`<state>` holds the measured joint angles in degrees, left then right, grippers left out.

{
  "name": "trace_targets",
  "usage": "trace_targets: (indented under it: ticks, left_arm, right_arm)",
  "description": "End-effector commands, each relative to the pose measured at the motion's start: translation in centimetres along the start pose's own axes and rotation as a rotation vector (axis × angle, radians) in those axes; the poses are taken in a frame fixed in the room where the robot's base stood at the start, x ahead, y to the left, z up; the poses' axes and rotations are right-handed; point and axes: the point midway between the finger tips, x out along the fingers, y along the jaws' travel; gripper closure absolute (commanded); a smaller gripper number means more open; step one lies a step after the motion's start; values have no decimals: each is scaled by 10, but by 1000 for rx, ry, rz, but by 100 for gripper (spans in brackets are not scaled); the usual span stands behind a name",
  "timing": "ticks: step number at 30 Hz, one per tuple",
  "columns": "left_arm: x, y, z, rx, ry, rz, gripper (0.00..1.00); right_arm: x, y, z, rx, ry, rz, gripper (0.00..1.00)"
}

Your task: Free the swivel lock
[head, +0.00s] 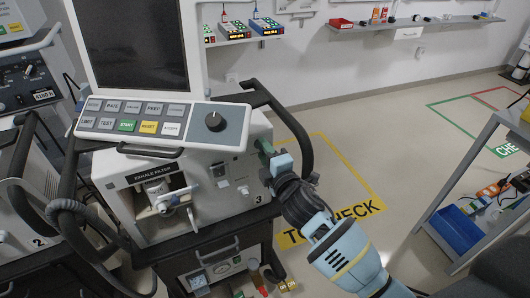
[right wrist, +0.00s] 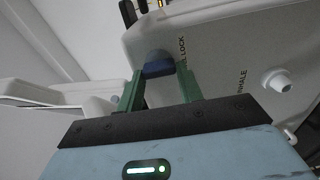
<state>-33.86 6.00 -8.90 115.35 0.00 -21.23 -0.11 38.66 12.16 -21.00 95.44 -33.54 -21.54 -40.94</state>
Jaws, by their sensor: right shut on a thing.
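The swivel lock is a dark blue knob (right wrist: 158,66) on the pale side of the ventilator, beside lettering that ends in "LOCK". My right gripper (right wrist: 160,80) has its green fingers on either side of the knob and is shut on it. In the head view my right gripper (head: 266,150) reaches the right side of ventilator 3 (head: 228,170), where the knob itself is hidden. My left gripper is not in view.
A white port (right wrist: 277,80) sticks out near the knob. A black handle (head: 290,120) curves close to my right gripper. Ventilator 2 (head: 35,205) stands at left. A grey shelf rack (head: 460,185) is at right, with clear floor between.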

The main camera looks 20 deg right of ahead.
Motion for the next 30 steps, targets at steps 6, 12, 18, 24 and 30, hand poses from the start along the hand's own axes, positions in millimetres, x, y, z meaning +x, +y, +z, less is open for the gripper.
trace_targets:
  ticks: [6, 12, 18, 24, 30]
  left_arm:
    - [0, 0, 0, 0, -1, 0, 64]
    - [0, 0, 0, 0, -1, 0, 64]
    - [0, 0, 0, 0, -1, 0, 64]
    - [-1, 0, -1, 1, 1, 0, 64]
    - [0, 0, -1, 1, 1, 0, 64]
  right_arm:
    - [0, 0, 0, 2, 0, 0, 45]
    - [0, 0, 0, 1, 0, 0, 42]
    - [-5, 0, 0, 0, 0, 0, 42]
    - [-31, 0, 0, 0, 1, 0, 42]
    - [-61, -1, 0, 1, 0, -1, 42]
